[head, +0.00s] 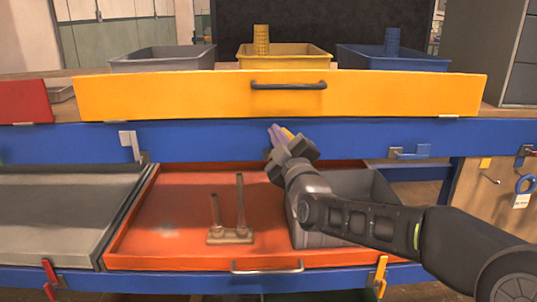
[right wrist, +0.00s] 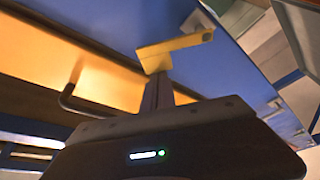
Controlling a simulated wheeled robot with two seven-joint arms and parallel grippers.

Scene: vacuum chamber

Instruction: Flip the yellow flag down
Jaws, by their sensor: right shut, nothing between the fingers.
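The yellow flag (right wrist: 172,47) shows in the right wrist view as a bent yellow piece against the blue beam. My left gripper is not in view.
The yellow drawer front (head: 200,95) with a dark handle (head: 288,86) is above my right gripper. An orange tray (head: 165,215) with a two-post stand (head: 230,232) and a grey bin (head: 345,190) are below. A grey flag (head: 130,143) and a blue flag (head: 410,152) are on the beam.

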